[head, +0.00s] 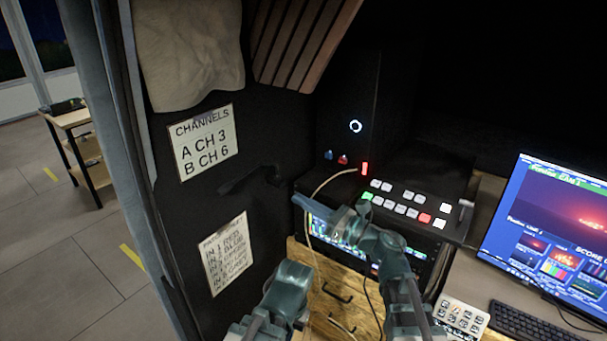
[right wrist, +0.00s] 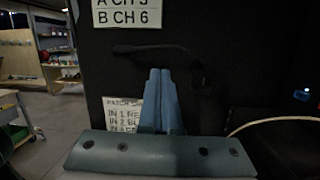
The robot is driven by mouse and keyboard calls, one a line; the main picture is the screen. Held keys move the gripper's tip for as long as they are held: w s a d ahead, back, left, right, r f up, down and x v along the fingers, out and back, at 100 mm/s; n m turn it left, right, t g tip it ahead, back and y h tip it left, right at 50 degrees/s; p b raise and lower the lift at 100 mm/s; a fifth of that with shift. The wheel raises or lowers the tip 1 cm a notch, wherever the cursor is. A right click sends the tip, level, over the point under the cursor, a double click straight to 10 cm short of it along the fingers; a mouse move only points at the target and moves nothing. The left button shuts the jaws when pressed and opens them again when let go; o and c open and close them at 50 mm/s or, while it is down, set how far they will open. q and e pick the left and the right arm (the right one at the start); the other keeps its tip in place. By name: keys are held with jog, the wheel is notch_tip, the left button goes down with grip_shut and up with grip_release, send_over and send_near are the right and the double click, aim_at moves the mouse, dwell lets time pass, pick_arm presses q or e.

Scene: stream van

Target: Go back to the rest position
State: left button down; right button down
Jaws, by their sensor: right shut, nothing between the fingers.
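My right gripper (head: 303,202) is in front of the black equipment rack, with its fingers pointing left toward the dark van wall. In the right wrist view my right gripper (right wrist: 160,72) has its two fingers together, with nothing between them. It is in front of the dark wall and hides part of the lower paper sheet there. A teal part of my other arm stands at the bottom middle of the head view. No left fingers show.
The switcher panel (head: 408,207) with lit buttons sits on the rack, with a cable (head: 318,187) looping down. A monitor (head: 555,225), keyboard (head: 540,325) and button pad (head: 462,318) are at right. A channel sign (head: 205,142) and a lower sheet (head: 227,254) hang on the wall.

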jog(key=w+d+m+t+h, duration=0.65)
jog(key=m+t+h, duration=0.25)
jog(key=m, duration=0.7)
jog(key=d+f+m+g+h, duration=0.5)
jog(key=f+m+h, duration=0.5)
jog(key=m, duration=0.5)
jog(key=s+a+f+m+g, duration=0.1)
jog(key=s+f+m+g, duration=0.5)
jog(key=s+f, duration=0.3)
jog(key=s+a+f+m+g+b, duration=0.1)
jog(key=s+f+m+g, duration=0.5)
jog(key=s, duration=1.1)
notch_tip(320, 180, down, 3)
jog(key=shift+a+m+g, duration=0.3)
jog(key=shift+a+g, duration=0.3)
jog(key=shift+g, duration=0.4)
